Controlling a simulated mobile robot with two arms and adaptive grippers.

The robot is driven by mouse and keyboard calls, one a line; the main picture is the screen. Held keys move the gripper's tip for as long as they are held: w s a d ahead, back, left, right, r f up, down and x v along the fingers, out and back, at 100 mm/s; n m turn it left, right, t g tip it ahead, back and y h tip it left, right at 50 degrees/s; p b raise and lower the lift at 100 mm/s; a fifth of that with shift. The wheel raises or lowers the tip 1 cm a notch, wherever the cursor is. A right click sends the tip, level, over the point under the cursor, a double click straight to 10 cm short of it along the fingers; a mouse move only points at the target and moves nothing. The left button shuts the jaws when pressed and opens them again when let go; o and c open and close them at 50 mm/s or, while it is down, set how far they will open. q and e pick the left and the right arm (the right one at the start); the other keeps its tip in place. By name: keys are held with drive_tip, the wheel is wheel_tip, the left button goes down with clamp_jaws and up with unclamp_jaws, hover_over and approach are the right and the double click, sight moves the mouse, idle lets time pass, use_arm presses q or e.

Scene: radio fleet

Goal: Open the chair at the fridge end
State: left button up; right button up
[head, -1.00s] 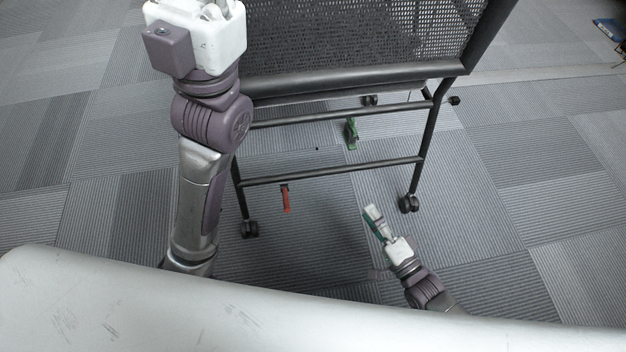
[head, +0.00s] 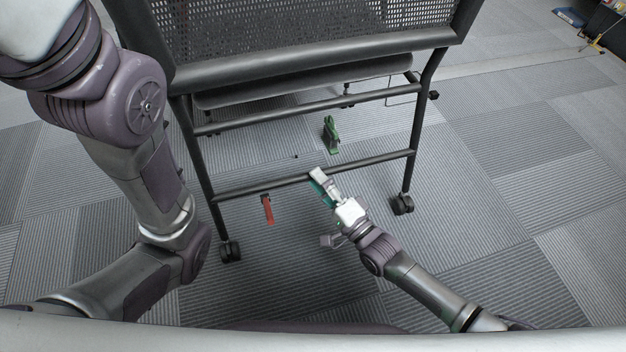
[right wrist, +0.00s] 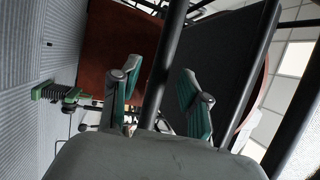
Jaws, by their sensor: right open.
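The black chair (head: 300,72) with a mesh back and wheeled legs stands in front of me in the head view, its back toward me. My right gripper (head: 322,184) is open at the lower crossbar, right of the red lever. In the right wrist view, a black bar (right wrist: 165,70) runs between its two teal-padded fingers (right wrist: 160,98); contact is unclear. My left arm rises at the left, and its gripper is outside the head view.
Grey carpet tiles (head: 530,210) lie clear to the right of the chair. A blue item (head: 568,17) lies far off at the top right. The right wrist view also shows a green object (right wrist: 50,92) at the left and a brown panel (right wrist: 118,45).

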drive_tip(key=shift+x, duration=1.1)
clamp_jaws()
